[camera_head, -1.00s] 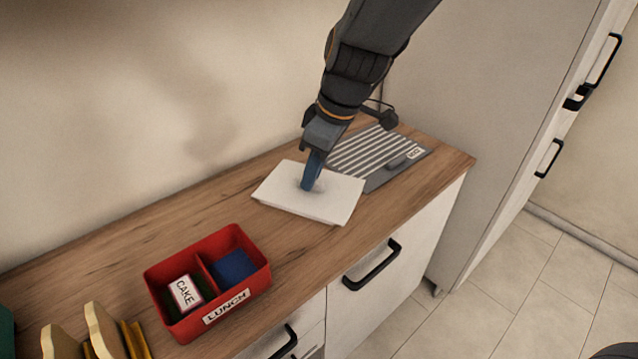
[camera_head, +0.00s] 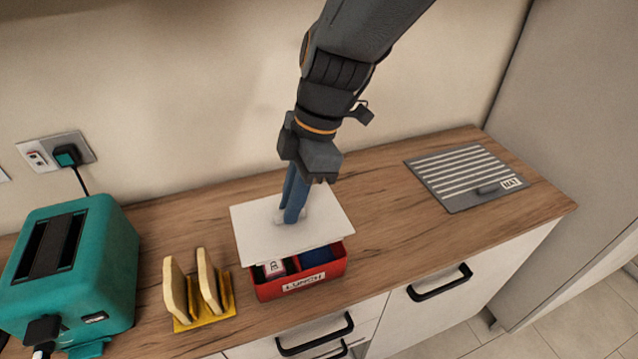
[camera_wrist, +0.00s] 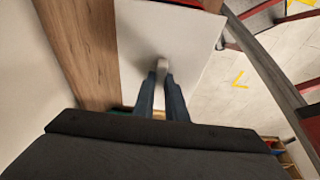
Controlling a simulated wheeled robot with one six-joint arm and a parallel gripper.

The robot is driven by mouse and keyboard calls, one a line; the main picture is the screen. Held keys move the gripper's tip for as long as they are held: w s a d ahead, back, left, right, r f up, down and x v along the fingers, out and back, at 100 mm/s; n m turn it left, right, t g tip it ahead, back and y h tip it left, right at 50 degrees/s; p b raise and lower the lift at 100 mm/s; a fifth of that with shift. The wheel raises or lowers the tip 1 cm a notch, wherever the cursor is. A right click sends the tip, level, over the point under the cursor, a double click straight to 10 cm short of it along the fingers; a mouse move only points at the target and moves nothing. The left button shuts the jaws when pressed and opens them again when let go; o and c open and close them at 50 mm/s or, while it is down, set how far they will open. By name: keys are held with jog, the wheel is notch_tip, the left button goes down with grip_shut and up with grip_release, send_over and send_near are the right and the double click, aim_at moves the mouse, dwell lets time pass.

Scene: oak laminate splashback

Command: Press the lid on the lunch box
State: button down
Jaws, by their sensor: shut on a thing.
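The lid (camera_head: 325,222) is a flat white panel with a small raised grip in its middle. My gripper (camera_head: 291,217) is shut on that grip and holds the lid over the red lunch box (camera_head: 334,271). The lid is somewhat tilted and covers the back of the box. At the front a gap shows the box's inside, with a cake packet (camera_head: 274,268) at left and a blue item (camera_head: 316,256) at right. In the wrist view the lid (camera_wrist: 190,35) spreads out beyond my fingers (camera_wrist: 162,78). Whether the lid touches the rim at the back is hidden.
A yellow rack (camera_head: 205,313) with two bread slices stands just left of the box. A teal toaster (camera_head: 105,265) is further left, plugged into a wall socket (camera_head: 45,150). A grey striped mat (camera_head: 450,200) lies at right. The counter between box and mat is clear.

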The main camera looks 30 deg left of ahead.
aim_at(294, 227)
jog(key=shift+f+b, duration=2.05)
jog(key=shift+f, duration=1.2)
jog(key=shift+w+f+b, duration=0.1)
jog(key=shift+b, duration=0.65)
jog(key=shift+f+b, duration=0.5)
jog(key=shift+b, duration=0.3)
dwell(0.9)
jog(key=c, duration=1.7)
grip_release()
jog(key=shift+o, duration=0.4)
jog(key=o, duration=0.4)
jog(key=shift+r, duration=0.15)
